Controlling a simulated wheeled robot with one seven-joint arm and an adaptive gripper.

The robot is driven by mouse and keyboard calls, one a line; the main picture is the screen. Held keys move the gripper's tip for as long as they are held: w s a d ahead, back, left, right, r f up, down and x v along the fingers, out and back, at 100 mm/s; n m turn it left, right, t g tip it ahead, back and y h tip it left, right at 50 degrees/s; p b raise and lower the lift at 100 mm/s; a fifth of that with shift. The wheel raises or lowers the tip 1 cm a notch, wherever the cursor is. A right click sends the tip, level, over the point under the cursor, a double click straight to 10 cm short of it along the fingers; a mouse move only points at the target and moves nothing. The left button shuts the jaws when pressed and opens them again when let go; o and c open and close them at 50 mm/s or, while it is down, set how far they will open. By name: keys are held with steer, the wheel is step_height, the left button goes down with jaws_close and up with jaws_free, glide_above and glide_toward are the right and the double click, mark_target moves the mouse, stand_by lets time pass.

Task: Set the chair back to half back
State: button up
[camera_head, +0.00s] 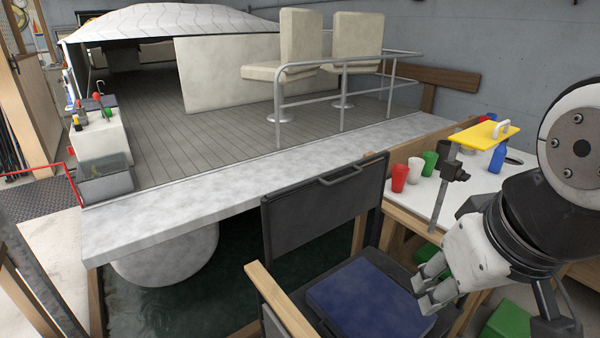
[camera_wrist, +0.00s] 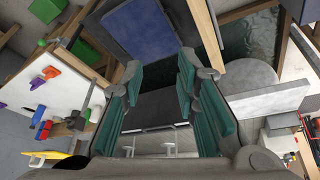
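The chair is black, with a dark backrest (camera_head: 324,208), a blue seat cushion (camera_head: 364,296) and a wooden armrest (camera_head: 280,302). The backrest stands roughly upright, with a grey bar handle (camera_head: 340,175) near its top edge. My gripper (camera_head: 428,287) is over the right side of the seat, apart from the backrest. In the wrist view my gripper (camera_wrist: 158,65) has its teal-padded fingers spread, with nothing held. The backrest (camera_wrist: 156,103) shows between the fingers, and the cushion (camera_wrist: 152,28) lies beyond their tips.
A boat deck (camera_head: 220,140) with cream seats and a rail lies behind. Dark water (camera_head: 200,300) is left of the chair.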

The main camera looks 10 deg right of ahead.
steer(key=w+d+n+t+h+b, duration=0.1)
steer(key=w+d+n+t, duration=0.3)
steer(key=w, duration=0.9)
steer(key=w+d+n+t+h+b, duration=0.15)
steer(key=w+d+n, duration=0.45)
steer(key=w, duration=0.6)
steer(key=n+t+y+b, duration=0.2)
steer(key=n+t+y, duration=0.2)
steer(key=n+y, duration=0.85)
glide_toward(347, 179)
steer(key=shift+n+g+h, duration=0.25)
steer(key=shift+n+h, duration=0.4)
steer(key=shift+h, duration=0.25)
steer(key=x, duration=0.7)
steer(key=a+r+x, duration=0.1)
steer(key=x, duration=0.2)
steer(key=shift+w+a, duration=0.1)
steer(key=shift+w, duration=0.1)
jaws_close()
